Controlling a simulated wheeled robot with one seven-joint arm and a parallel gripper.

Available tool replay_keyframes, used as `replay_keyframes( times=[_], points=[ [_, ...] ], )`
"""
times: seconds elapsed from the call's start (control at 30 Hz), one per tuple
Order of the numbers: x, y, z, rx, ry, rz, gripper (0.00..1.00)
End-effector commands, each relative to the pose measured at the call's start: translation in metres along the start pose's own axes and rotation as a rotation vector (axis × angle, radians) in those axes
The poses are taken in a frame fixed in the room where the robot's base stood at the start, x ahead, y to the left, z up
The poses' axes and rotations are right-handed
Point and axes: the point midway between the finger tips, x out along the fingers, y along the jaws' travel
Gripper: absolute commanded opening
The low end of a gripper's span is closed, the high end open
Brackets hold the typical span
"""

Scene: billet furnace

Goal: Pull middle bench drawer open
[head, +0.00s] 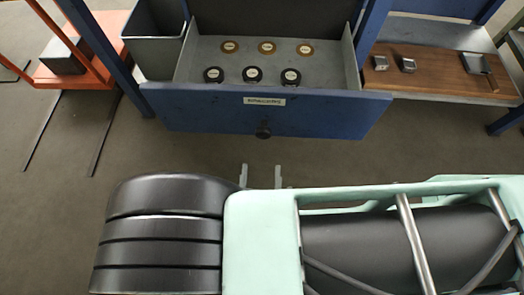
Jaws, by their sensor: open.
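The bench drawer (210,112) stands pulled out in the head view, with a blue front, a grey inside, a white label (264,101) and a dark round knob (263,131). Two rows of round discs lie inside: brown-rimmed ones (267,47) behind and black ones (253,75) in front. My gripper (261,177) is in front of the drawer, below the knob in the picture. Its two light fingertips are apart, with nothing seen between them. They look clear of the knob. My arm hides the rest of the gripper.
A grey bin (155,50) stands left of the drawer. Right of it, a wooden board (435,73) holds small metal parts. Blue bench legs (105,50) flank the drawer. An orange cart (92,70) is at the far left. Floor is free before the drawer.

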Motion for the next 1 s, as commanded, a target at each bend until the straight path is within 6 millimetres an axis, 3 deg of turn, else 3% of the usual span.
replay_keyframes(
  times=[0.1, 0.3, 0.87, 1.0],
  points=[
    [-0.015, 0.0, 0.0, 0.001, 0.0, -0.001, 0.57],
    [-0.025, 0.0, 0.0, 0.0, 0.0, 0.0, 0.57],
    [-0.024, -0.001, 0.0, 0.002, -0.004, 0.001, 0.57],
    [-0.011, -0.014, -0.002, 0.038, -0.108, 0.008, 0.57]
  ],
)
